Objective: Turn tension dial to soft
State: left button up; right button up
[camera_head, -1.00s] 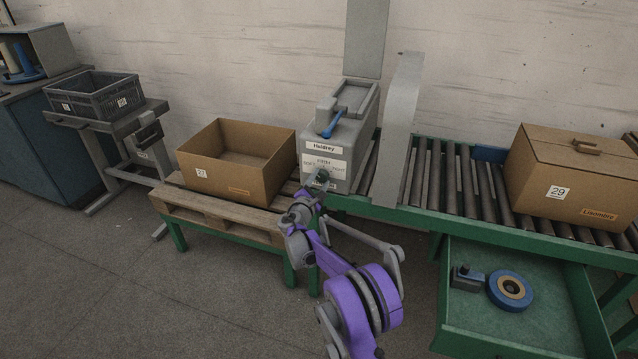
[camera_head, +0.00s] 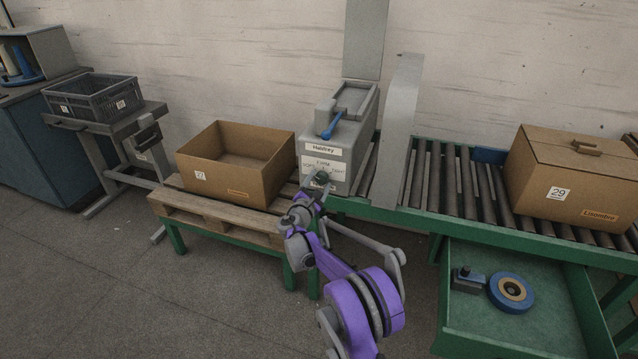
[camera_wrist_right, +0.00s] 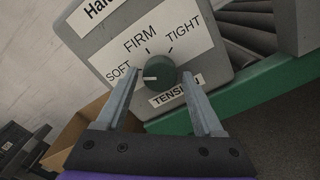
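The tension dial (camera_wrist_right: 160,72) is a dark green round knob on the front of the grey machine box (camera_head: 337,145). Its white pointer line points left, about toward the word SOFT on the white label (camera_wrist_right: 142,45). FIRM and TIGHT are printed further round the dial. My right gripper (camera_wrist_right: 160,76) is open, with one finger on each side of the dial in the right wrist view. A gap shows between each finger and the knob. In the head view the right gripper (camera_head: 318,181) is at the box's lower front and partly hides the label. My left gripper is out of view.
An open cardboard box (camera_head: 229,181) stands on a pallet (camera_head: 212,207) left of the machine. A roller conveyor (camera_head: 463,180) runs right to a closed carton (camera_head: 567,185). A green drawer (camera_head: 520,325) below holds a blue ring (camera_head: 511,292).

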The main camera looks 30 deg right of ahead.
jog(key=shift+o, duration=0.6)
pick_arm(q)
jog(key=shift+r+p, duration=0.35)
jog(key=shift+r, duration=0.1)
pick_arm(e)
jog(key=v, duration=1.1)
jog(key=shift+w, duration=0.1)
jog(key=s+a+r+m+g+y, duration=0.1)
jog(key=s+m+g+y, duration=0.1)
jog(key=s+m, duration=0.45)
jog(key=s+a+r+m+g+y, duration=0.1)
jog(key=s+a+m+g+y, duration=0.15)
jog(key=s, duration=0.75)
jog(key=s+a+f+m+g+y, duration=0.1)
jog(key=s+a+f+m+y, duration=0.35)
jog(key=s, duration=0.85)
jog(key=s+a+f+m+g+y, duration=0.2)
jog(key=s+a+m+y, duration=0.3)
jog(key=s+a, duration=0.65)
pick_arm(q)
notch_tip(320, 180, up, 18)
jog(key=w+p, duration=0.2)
jog(key=p, duration=1.4)
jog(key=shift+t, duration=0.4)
pick_arm(e)
notch_tip(320, 180, up, 18)
jog(key=d+t, duration=0.1)
jog(key=shift+w+d, duration=0.25)
